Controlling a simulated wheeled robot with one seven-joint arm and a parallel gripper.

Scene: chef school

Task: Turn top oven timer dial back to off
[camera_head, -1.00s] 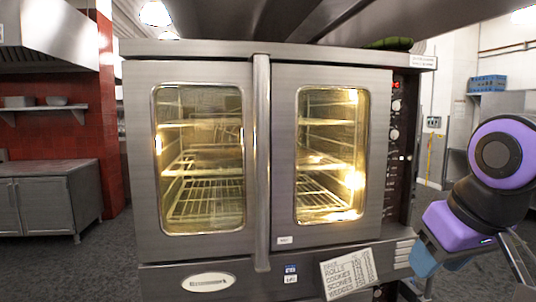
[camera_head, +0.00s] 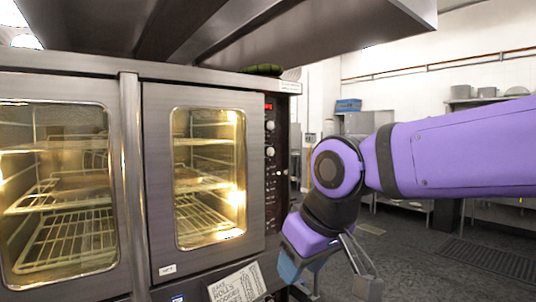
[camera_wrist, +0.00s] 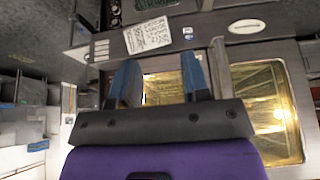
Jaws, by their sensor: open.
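The top oven (camera_head: 205,88) is a steel oven with two glass doors, lit inside. Its dark control panel (camera_head: 282,190) runs down the right side, with a red display (camera_head: 268,107) near the top. An upper pale dial (camera_head: 270,125) and a lower dial (camera_head: 270,151) sit under it; their markings are too small to read, and I cannot tell which is the timer. My gripper (camera_wrist: 160,78) is open and empty, its blue fingers apart. In the head view it hangs low, below the dials.
A handwritten paper sign (camera_head: 236,286) is on the oven front below the doors. A green item (camera_head: 262,70) lies on the oven top. A steel hood (camera_head: 330,28) hangs above. Open floor (camera_head: 400,235) lies to the right, with shelving (camera_head: 480,105) behind.

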